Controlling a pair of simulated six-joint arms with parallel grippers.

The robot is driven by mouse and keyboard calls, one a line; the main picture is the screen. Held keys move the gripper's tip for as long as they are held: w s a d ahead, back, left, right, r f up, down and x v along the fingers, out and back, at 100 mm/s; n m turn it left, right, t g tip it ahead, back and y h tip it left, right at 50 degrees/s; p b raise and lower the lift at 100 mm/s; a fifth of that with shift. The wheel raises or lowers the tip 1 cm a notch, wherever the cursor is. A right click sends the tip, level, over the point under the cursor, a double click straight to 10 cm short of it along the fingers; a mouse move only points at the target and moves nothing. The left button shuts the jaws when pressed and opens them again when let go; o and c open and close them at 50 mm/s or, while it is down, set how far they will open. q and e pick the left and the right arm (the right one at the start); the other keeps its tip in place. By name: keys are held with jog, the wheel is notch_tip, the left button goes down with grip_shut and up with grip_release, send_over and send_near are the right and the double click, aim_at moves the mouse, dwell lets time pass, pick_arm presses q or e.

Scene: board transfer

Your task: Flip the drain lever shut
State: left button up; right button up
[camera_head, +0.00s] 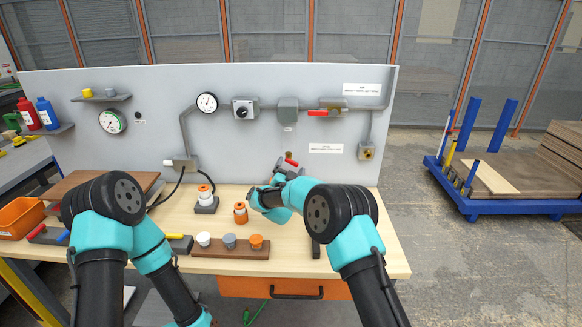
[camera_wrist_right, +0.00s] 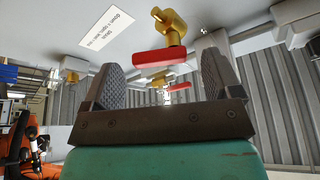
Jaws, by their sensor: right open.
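The drain lever (camera_wrist_right: 158,56) is a red bar on a brass valve (camera_wrist_right: 172,28); in the right wrist view it lies nearly level beside a white label with upside-down text (camera_wrist_right: 106,27). My right gripper (camera_wrist_right: 162,88) is open, and the lever shows in the gap, beyond the fingers; I cannot tell whether they touch it. In the head view the right gripper (camera_head: 287,166) is up at the panel, left of and below the lower label (camera_head: 326,148), with a bit of red showing at its tips. My left arm points down at lower left; its gripper is out of view.
A second red-handled valve (camera_head: 320,112) sits higher on the grey panel (camera_head: 250,80). On the bench stand an orange-and-white part (camera_head: 240,213), a similar part on a dark base (camera_head: 206,203), and a brown rack (camera_head: 228,253) with three cups.

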jog(key=shift+w+d+r, duration=0.1)
jog(key=shift+w+r, duration=0.1)
jog(key=shift+w, duration=0.35)
jog(key=c, duration=0.9)
jog(key=shift+n, duration=0.4)
jog(key=shift+d+r+n+t+y, duration=0.25)
jog(key=shift+n+y, duration=0.9)
jog(key=shift+n, duration=0.8)
jog(key=shift+r+n+t+y, duration=0.1)
jog(key=shift+n+t+y, duration=0.25)
jog(key=shift+n+y, duration=1.2)
jog(key=shift+n+h, duration=0.4)
jog(key=shift+n, duration=0.1)
